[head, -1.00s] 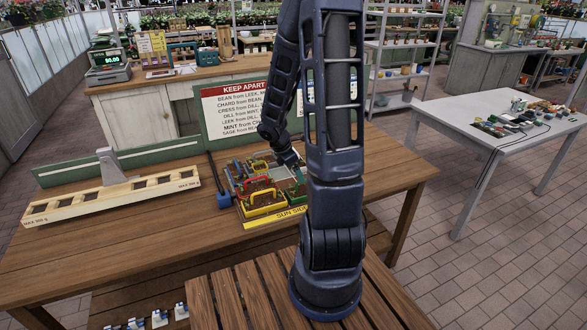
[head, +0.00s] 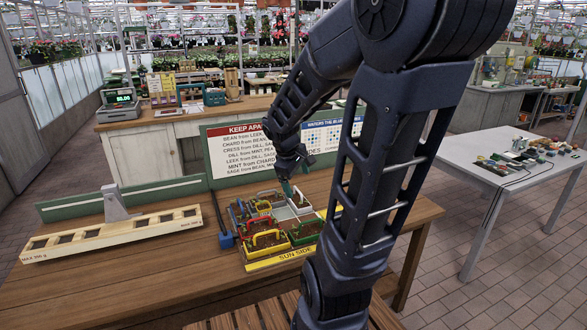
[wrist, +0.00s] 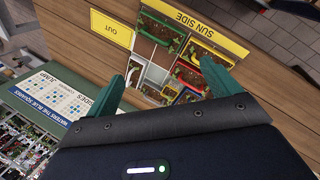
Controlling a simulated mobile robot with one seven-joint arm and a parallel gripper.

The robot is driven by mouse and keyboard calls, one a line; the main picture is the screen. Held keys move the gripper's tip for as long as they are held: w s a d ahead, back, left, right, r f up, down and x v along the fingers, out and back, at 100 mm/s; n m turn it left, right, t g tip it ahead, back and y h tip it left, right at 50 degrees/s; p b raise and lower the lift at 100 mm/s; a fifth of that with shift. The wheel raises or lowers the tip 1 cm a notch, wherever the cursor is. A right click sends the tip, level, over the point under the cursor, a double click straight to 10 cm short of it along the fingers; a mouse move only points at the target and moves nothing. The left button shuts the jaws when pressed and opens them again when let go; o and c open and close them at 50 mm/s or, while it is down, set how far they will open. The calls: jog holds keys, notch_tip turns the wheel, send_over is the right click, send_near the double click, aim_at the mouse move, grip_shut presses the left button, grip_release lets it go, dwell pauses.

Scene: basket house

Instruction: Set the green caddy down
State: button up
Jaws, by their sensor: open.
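The green caddy (head: 305,232), filled with dark soil, sits upright in the front right part of the divided tray, beside the yellow caddy (head: 268,243). In the wrist view the green caddy (wrist: 161,27) lies near the top, beyond my fingertips. My gripper (head: 288,188) is above the back of the tray, apart from the green caddy. In the wrist view my gripper (wrist: 170,66) has its two teal fingers spread wide, with nothing held between them. Part of the tray's right side is hidden behind my arm in the head view.
Red and other caddies (head: 259,223) stand at the tray's left. A rule board (head: 245,150) rises behind the tray. A long wooden balance beam (head: 115,232) lies left; bare tabletop lies in front of it.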

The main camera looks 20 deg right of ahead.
jog(key=s+a+r+m+t+y, duration=0.2)
jog(key=s+a+r+m+y, duration=0.1)
jog(key=s+a+r+m, duration=0.2)
jog(key=shift+s+r+m+t, duration=0.3)
jog(key=shift+s+r+m, duration=0.7)
jog(key=shift+s+r, duration=1.15)
